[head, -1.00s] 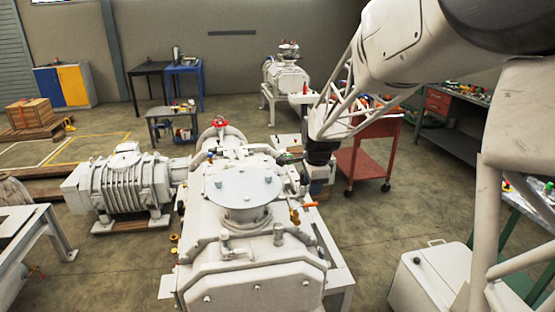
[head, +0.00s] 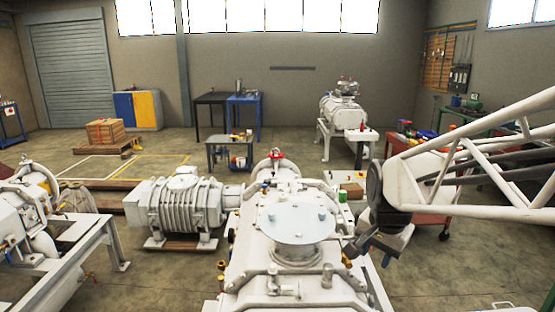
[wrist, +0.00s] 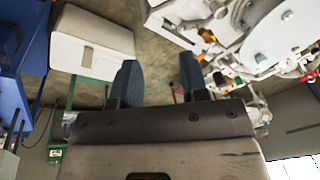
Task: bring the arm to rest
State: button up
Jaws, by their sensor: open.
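My arm reaches in from the right in the head view. Its end, with my gripper (head: 372,248), hangs just right of the white vacuum pump (head: 245,262), apart from it as far as I can tell. In the wrist view my gripper (wrist: 160,85) shows two dark blue fingers spread apart with nothing between them. The pump also shows in the wrist view (wrist: 262,85), at the upper right beyond the fingers. The round metal plate (head: 297,219) lies on top of the pump.
A ribbed white machine (head: 180,208) stands left of the pump. A red cart (head: 436,219) stands behind my arm. A white box (wrist: 88,42) shows at the upper left of the wrist view.

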jog(key=s+a+n, duration=0.2)
jog(key=s+n, duration=0.6)
jog(key=s, duration=0.9)
jog(key=shift+s+a+f, duration=0.15)
jog(key=shift+a+f, duration=0.1)
jog(key=shift+f, duration=0.2)
